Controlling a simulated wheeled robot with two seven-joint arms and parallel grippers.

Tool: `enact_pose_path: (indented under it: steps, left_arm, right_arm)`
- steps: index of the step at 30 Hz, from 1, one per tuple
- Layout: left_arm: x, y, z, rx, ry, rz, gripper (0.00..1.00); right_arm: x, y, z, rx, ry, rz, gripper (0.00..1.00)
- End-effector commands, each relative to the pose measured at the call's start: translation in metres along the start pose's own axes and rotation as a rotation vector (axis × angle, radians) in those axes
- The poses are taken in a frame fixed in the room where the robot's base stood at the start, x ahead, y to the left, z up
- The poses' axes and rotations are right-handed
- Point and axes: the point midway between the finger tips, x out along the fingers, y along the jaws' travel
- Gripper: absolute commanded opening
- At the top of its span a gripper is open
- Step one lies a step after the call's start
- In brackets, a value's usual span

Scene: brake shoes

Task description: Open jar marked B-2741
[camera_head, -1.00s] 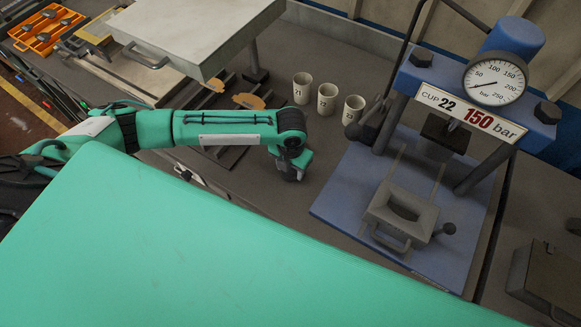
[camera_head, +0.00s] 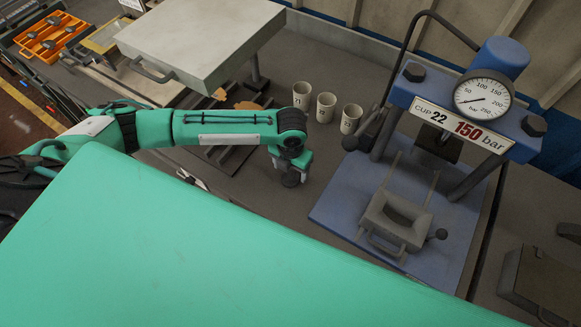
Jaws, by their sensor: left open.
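No jar marked B-2741 can be made out in the head view. My left arm comes in from the left, and its gripper (camera_head: 291,176) points down over the grey bench (camera_head: 255,185), left of the blue press. It is small and seen from above, with nothing visible held in it; it is open. My right gripper is not in view. Three pale cups (camera_head: 326,106) with numbers stand upright behind and to the right of the left gripper, apart from it.
A blue press (camera_head: 484,72) with a gauge and a "CUP 22 150 bar" sign stands at right; a grey handled mould (camera_head: 395,222) sits on its base. A grey raised plate (camera_head: 202,40) is at back left, an orange tray (camera_head: 50,36) at far left. A dark box (camera_head: 545,283) is at lower right.

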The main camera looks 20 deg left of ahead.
Motion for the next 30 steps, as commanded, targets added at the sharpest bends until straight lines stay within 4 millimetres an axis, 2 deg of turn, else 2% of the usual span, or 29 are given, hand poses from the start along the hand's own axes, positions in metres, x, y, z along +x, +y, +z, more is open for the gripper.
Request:
enact_pose_path:
  steps: [1,15,21,30]
  left_arm:
    - [-0.014,0.000,0.000,0.000,0.000,0.000,0.71]
    - [-0.072,0.000,0.000,0.000,0.000,0.000,0.71]
    - [-0.082,0.000,0.000,-0.001,0.000,0.000,0.71]
    - [-0.082,0.000,0.000,-0.001,0.000,0.000,0.71]
  right_arm:
    - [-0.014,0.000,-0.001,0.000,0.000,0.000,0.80]
    - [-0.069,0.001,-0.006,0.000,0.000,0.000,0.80]
    - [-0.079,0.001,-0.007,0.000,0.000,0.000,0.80]
    - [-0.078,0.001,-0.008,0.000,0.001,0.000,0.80]
